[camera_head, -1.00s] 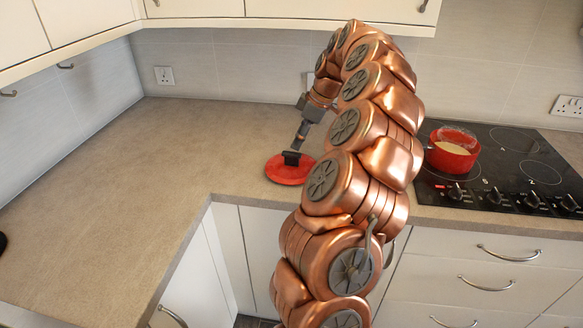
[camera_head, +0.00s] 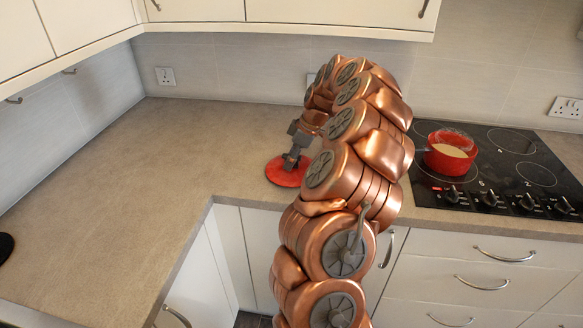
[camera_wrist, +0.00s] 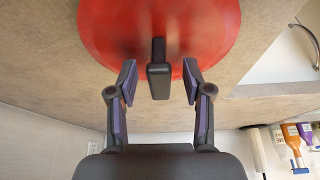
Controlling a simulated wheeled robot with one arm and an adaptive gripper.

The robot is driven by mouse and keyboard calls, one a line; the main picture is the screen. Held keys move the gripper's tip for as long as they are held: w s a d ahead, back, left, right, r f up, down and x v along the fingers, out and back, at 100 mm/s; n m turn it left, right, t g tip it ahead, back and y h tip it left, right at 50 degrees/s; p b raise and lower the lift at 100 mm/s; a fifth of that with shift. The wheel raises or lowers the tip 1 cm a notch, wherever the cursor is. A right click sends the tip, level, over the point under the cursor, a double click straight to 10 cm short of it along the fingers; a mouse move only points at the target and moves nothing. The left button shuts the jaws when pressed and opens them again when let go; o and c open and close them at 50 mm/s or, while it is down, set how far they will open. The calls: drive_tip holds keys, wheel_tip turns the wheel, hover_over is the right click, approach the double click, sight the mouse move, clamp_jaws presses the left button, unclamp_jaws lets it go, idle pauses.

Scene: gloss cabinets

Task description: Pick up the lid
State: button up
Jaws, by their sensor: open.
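The red round lid (camera_head: 284,174) lies flat on the beige worktop near the inner corner of the counter. In the wrist view the lid (camera_wrist: 110,35) fills the top middle, and its black handle (camera_wrist: 159,70) stands up from it. My gripper (camera_head: 293,163) is down over the lid. In the wrist view my gripper (camera_wrist: 159,82) is open, with one finger on each side of the handle and a gap to it on both sides. My arm hides part of the worktop right of the lid.
A red pan (camera_head: 450,153) with pale contents stands on the black hob (camera_head: 490,180) to the right. The worktop (camera_head: 130,190) left of the lid is clear. Wall cabinets (camera_head: 290,12) hang above. A dark round thing (camera_head: 4,246) shows at the left edge.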

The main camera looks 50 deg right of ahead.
clamp_jaws()
drive_tip(key=shift+r, duration=0.1)
idle(0.7)
